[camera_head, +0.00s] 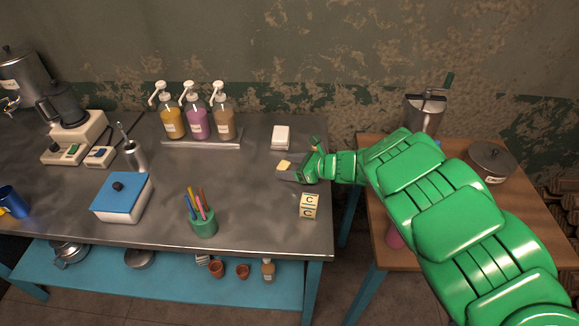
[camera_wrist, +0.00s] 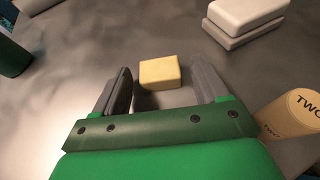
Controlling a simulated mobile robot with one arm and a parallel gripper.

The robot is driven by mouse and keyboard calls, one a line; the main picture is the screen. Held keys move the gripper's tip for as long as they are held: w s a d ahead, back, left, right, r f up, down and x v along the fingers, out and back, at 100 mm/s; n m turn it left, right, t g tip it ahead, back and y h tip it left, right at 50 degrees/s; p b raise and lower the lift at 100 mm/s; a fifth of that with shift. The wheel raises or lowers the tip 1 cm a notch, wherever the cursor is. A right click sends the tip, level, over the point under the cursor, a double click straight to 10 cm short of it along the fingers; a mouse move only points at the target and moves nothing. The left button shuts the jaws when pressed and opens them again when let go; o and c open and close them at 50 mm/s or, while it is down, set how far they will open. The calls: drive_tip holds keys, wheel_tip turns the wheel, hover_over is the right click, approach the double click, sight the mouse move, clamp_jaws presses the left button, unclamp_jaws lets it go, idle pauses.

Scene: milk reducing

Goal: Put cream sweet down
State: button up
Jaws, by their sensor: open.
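The cream sweet is a small pale yellow block (camera_head: 284,164) near the right end of the metal table. In the wrist view the cream sweet (camera_wrist: 160,73) sits between the fingertips of my gripper (camera_wrist: 162,80). My gripper (camera_head: 289,172) is open, with a gap between the block and each finger. The block seems to rest on the table top, but its underside is hard to see.
A white box (camera_head: 281,137) stands behind the block. A cylinder marked "TWO" (camera_wrist: 298,112) is close beside my gripper. Pump bottles (camera_head: 197,118) stand at the back. The table (camera_head: 250,190) is clear left of the block.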

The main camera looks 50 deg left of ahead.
drive_tip(key=v, duration=1.2)
drive_tip(key=shift+w, duration=0.1)
